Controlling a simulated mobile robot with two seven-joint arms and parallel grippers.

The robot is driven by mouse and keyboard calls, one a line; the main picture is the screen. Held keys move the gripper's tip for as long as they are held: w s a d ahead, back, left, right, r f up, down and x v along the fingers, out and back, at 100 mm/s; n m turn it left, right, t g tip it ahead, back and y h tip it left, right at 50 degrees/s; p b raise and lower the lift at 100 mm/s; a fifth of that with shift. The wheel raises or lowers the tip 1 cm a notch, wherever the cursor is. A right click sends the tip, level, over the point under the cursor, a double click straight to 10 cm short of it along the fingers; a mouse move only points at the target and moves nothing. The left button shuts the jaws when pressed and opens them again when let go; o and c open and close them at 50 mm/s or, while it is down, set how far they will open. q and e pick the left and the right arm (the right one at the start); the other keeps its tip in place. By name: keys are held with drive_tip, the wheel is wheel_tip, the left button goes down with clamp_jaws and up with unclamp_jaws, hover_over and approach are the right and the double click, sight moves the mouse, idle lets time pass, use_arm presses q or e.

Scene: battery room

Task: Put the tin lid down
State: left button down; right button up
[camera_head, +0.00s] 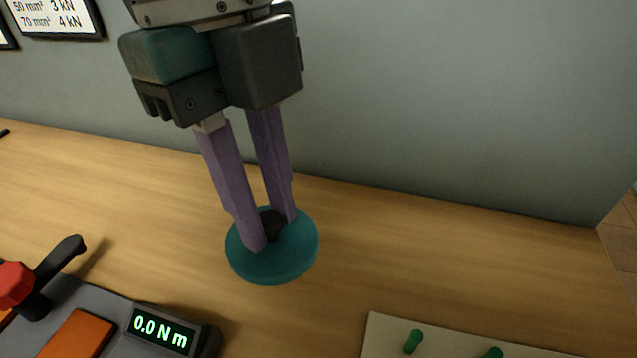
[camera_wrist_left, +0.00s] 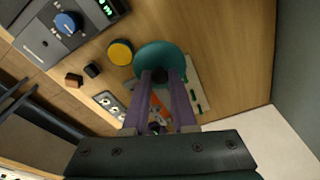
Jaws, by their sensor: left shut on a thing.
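The tin lid (camera_head: 275,266) is a teal round disc with a dark knob (camera_head: 271,225) on top. My left gripper (camera_head: 271,232) has its two purple fingers shut on the knob, one on each side, and points down. The lid is close to level, over the wooden bench near the wall. The head view does not clearly show whether its underside touches the bench. In the left wrist view the lid (camera_wrist_left: 158,54) shows past the fingertips and hides part of what is behind it. My right gripper is not in view.
A grey device with a display (camera_head: 160,331) reading 0.0 N m and a black-handled red knob (camera_head: 15,284) stands front left. A cream board (camera_head: 385,336) with green pegs is front right. A yellow round object (camera_wrist_left: 121,52) shows in the wrist view. Bare bench (camera_head: 430,250) lies right of the lid.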

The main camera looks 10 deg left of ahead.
use_arm(q)
wheel_tip(320, 180, down, 11)
drive_tip(key=shift+s+f+b, duration=0.15)
drive_tip(key=shift+f+b, duration=0.05)
drive_tip(key=shift+b, duration=0.5)
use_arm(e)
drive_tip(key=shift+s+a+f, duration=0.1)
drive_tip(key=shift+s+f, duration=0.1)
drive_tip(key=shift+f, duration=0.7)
use_arm(q)
drive_tip(key=shift+f+b, duration=0.5)
drive_tip(key=shift+f, duration=2.05)
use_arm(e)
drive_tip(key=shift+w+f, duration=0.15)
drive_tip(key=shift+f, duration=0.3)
use_arm(q)
drive_tip(key=shift+f, duration=0.2)
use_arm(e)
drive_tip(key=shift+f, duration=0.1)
use_arm(q)
drive_tip(key=c, duration=0.7)
unclamp_jaws()
drive_tip(key=shift+r, duration=0.1)
